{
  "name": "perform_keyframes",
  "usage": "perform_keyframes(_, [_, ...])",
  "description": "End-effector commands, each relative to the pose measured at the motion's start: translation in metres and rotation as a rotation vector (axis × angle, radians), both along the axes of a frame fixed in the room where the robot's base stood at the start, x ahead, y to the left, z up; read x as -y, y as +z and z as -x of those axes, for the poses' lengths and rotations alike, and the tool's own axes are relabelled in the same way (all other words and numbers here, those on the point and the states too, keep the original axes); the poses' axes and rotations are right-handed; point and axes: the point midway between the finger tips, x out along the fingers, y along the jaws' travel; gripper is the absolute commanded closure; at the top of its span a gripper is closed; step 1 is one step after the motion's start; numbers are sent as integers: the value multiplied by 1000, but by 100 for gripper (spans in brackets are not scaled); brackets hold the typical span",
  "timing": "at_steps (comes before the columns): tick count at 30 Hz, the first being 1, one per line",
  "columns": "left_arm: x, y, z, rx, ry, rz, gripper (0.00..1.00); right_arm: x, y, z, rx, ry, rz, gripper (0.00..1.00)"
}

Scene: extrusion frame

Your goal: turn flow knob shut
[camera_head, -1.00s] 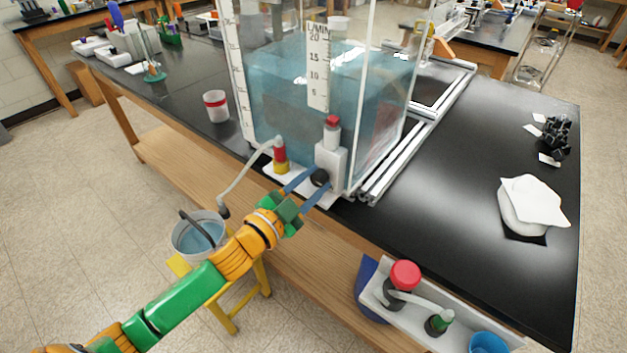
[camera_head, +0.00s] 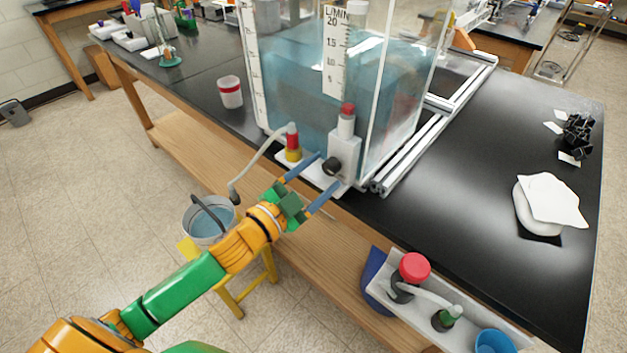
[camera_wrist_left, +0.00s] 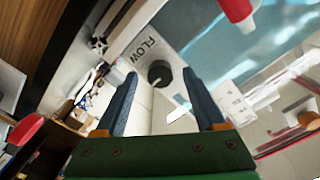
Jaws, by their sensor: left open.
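The black flow knob (camera_head: 332,166) sits on the front of a white valve block (camera_head: 345,150) at the tank's lower corner. In the left wrist view the knob (camera_wrist_left: 159,73) shows beside the word FLOW, with a pale mark on it pointing down and left. My left gripper (camera_head: 328,170) is open, its two blue fingers pointing at the block. In the left wrist view the fingers (camera_wrist_left: 158,75) lie either side of the knob with clear gaps; how far their tips reach along it is hard to tell. My right gripper is not in view.
The water tank (camera_head: 300,100) stands on the black bench (camera_head: 460,215). A red-and-yellow fitting (camera_head: 292,143) with a grey hose is left of the block. The hose leads to a bucket (camera_head: 210,220) on a yellow stool. A white tray (camera_head: 425,300) with bottles is at the front right.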

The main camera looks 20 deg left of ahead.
Motion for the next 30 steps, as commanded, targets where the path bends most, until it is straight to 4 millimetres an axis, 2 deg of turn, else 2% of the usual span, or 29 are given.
perform_keyframes(3, [-7, -4, 21, -4, -1, 0, 29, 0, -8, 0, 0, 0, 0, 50])
perform_keyframes(9, [-16, -2, 44, -1, -2, 0, 29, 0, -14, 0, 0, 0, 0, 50])
perform_keyframes(25, [-19, -4, 47, -8, 6, 0, 29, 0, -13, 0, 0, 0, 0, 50])
perform_keyframes(26, [-23, -10, 45, -22, 18, 3, 29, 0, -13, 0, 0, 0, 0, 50])
perform_keyframes(28, [-40, -43, 38, -98, 78, 11, 29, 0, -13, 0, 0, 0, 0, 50])
perform_keyframes(29, [-50, -65, 36, -148, 115, 18, 29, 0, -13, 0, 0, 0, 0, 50])
perform_keyframes(30, [-65, -101, 36, -232, 172, 30, 29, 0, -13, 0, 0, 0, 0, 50])
